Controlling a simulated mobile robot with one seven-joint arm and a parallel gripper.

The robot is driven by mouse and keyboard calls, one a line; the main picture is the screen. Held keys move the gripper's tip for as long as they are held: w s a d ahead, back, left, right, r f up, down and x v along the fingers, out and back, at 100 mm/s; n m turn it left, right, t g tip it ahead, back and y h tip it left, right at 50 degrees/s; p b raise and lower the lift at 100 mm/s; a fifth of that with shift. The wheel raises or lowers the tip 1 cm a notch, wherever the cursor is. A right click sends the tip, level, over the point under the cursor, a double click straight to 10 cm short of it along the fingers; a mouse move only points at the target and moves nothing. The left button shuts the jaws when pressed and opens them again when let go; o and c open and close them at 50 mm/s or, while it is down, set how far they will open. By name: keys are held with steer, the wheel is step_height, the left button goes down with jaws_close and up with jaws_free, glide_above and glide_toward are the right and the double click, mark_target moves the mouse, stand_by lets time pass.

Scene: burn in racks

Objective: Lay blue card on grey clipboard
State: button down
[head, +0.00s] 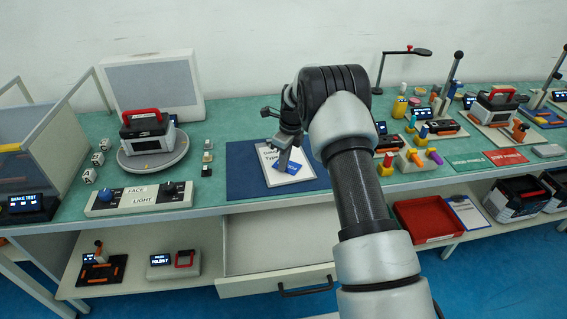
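A small blue card (292,169) shows over a white printed sheet (300,181) on a dark blue mat (241,170) at the middle of the bench. My gripper (283,162) points down at this spot, its tip overlapping the card's left part in the picture. The fingers are small and partly hidden, so I cannot tell whether they grip the card or whether it rests on the sheet.
A red tray (427,220) stands left of the clipboard and dark crates (518,200) stand right of it. A drawer (278,285) projects below the bench. A round turntable (153,157) with a device and a control box (139,199) stand left. Several colored fixtures crowd the right.

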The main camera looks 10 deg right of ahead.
steer(key=shift+f, duration=0.2)
steer(key=c, duration=2)
jaws_free()
steer(key=shift+r, duration=0.1)
